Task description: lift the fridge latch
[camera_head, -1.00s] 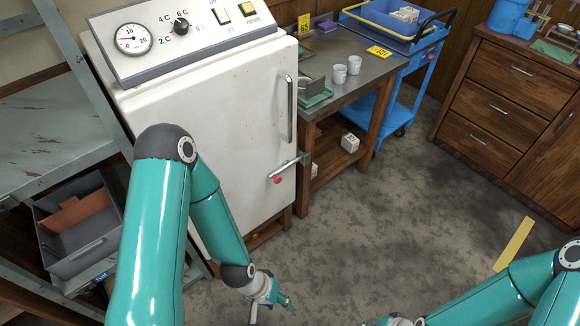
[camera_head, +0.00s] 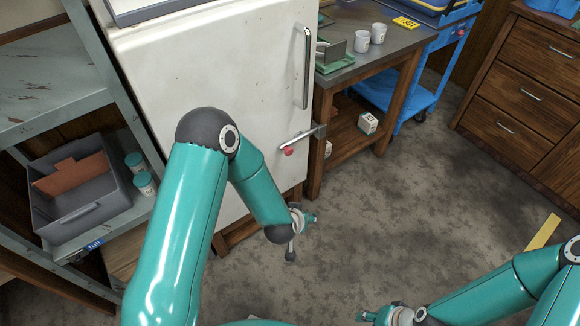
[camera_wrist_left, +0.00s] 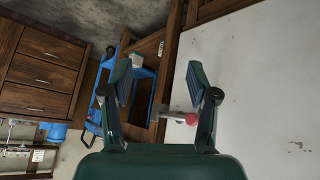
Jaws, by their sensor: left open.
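The fridge latch (camera_head: 303,137) is a metal lever with a red knob, low on the right edge of the white fridge door (camera_head: 200,75). In the left wrist view the latch (camera_wrist_left: 175,115) shows between the lower parts of the fingers, its red knob beside the right finger; I cannot tell whether they touch. My left gripper (camera_head: 302,236) is open and empty, below the latch in the head view; its spread fingers also show in the wrist view (camera_wrist_left: 158,75). My right gripper (camera_head: 372,316) is at the bottom edge, partly cut off, its jaws unclear.
A vertical door handle (camera_head: 307,68) is above the latch. A wooden bench (camera_head: 385,58) with white cups stands right of the fridge, a blue cart (camera_head: 425,85) beyond it. A shelf with a grey bin (camera_head: 80,195) is at left. The floor at centre right is clear.

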